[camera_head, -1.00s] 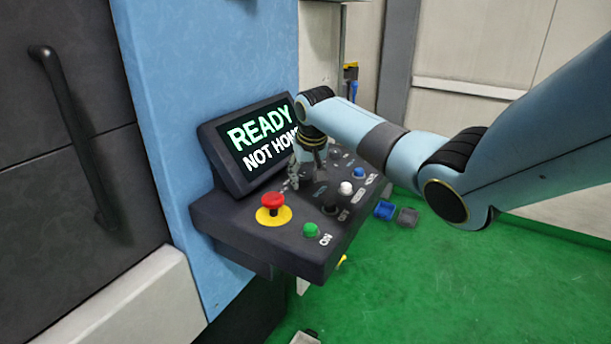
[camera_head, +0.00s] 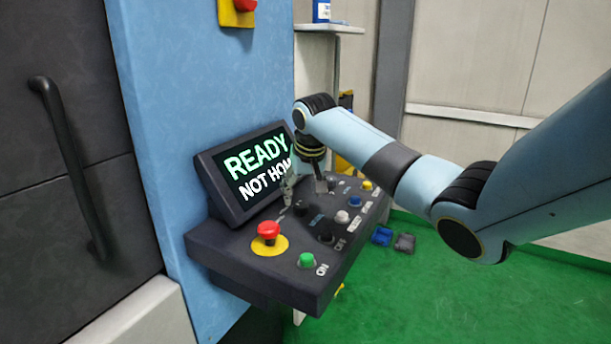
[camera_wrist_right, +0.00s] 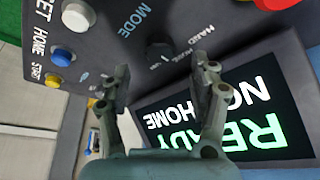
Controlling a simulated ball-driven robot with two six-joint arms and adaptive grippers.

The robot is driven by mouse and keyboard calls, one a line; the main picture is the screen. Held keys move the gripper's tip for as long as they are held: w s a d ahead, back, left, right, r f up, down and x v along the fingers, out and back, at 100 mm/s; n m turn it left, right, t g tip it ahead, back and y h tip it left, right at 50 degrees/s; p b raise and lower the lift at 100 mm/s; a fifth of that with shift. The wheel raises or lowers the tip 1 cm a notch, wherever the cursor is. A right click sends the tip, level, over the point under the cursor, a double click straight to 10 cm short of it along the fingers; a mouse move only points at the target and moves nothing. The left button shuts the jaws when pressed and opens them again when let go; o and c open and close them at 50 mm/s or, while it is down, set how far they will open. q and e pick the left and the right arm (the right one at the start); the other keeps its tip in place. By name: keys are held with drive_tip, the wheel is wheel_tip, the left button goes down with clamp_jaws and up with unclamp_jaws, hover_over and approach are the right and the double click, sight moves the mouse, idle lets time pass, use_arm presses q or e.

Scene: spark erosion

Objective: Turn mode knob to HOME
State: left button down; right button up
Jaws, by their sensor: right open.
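The black mode knob (camera_head: 300,208) sits on the control panel (camera_head: 238,262) just below the screen (camera_head: 240,170), which reads "READY" and "NOT HOME", partly covered by my right arm. My right gripper (camera_head: 304,193) is open above the knob, pointing down. My left gripper is in neither view.
White (camera_head: 342,217), blue (camera_head: 355,202) and yellow (camera_head: 367,186) buttons line the right side. Small blue and grey trays lie below on the green floor.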

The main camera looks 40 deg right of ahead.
drive_tip(key=v, duration=0.7)
drive_tip(key=shift+f, duration=0.1)
